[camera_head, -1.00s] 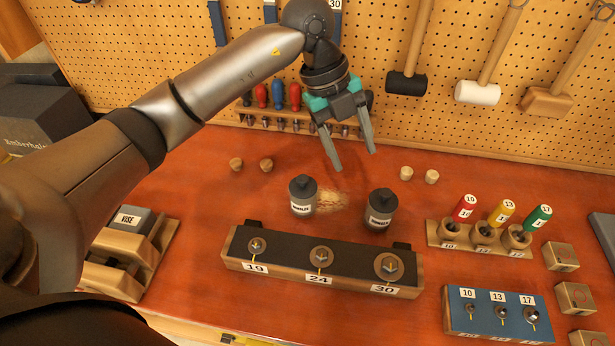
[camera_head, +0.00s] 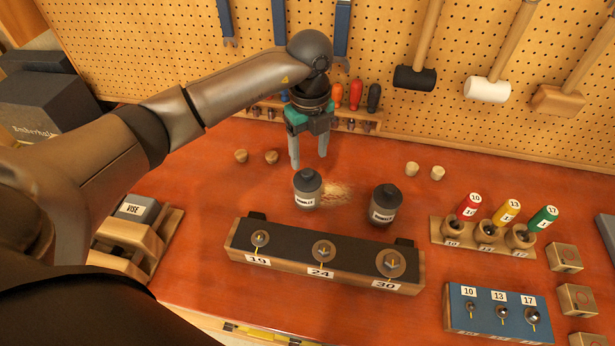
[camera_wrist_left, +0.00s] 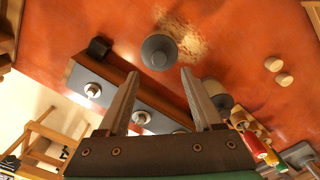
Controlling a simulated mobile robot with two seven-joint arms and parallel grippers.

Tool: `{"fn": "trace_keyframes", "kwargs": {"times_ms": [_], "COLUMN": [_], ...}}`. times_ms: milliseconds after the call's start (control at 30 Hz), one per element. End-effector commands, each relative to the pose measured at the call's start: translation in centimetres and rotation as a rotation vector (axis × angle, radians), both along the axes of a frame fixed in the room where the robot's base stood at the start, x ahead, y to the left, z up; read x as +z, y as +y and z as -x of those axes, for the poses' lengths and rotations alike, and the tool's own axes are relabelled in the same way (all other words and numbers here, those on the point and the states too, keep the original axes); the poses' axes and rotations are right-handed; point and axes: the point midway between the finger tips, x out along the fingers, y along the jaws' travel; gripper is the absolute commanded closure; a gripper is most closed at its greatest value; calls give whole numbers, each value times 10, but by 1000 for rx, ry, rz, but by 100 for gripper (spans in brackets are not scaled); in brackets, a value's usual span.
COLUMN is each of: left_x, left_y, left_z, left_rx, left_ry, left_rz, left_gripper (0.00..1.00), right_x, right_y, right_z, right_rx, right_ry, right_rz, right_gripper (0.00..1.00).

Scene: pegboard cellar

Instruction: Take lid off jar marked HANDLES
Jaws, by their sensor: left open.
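Two dark jars with grey lids stand upright on the red bench; their labels are too small to read surely. The left jar (camera_head: 307,190) has its lid on, and it also shows from above in the left wrist view (camera_wrist_left: 159,51). The right jar (camera_head: 384,206) is lidded too and is partly hidden by a finger in the left wrist view (camera_wrist_left: 217,94). My left gripper (camera_head: 309,160) is open and empty, pointing down above and slightly behind the left jar. In the left wrist view that lid lies just beyond the gap between the fingertips (camera_wrist_left: 159,75). My right gripper is not in view.
A block with bolts marked 19, 24 and 30 (camera_head: 322,260) lies in front of the jars. Wooden knobs (camera_head: 425,171) stand behind on both sides. Coloured handles in a stand (camera_head: 486,232) are at right. A screwdriver rack (camera_head: 350,122) is behind the gripper.

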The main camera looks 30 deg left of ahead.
Motion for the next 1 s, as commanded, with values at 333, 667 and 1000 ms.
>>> {"fn": "trace_keyframes", "kwargs": {"times_ms": [333,667,1000], "left_x": [-43,-53,-53], "left_y": [5,5,5], "left_z": [-2,-2,-2], "left_rx": [0,-1,-1], "left_ry": [2,1,1], "left_rz": [2,1,1], "left_gripper": [33,33,69], "right_x": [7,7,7], "right_y": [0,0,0], "right_z": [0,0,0], "right_rx": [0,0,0], "right_ry": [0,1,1], "right_rz": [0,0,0], "right_gripper": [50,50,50]}}
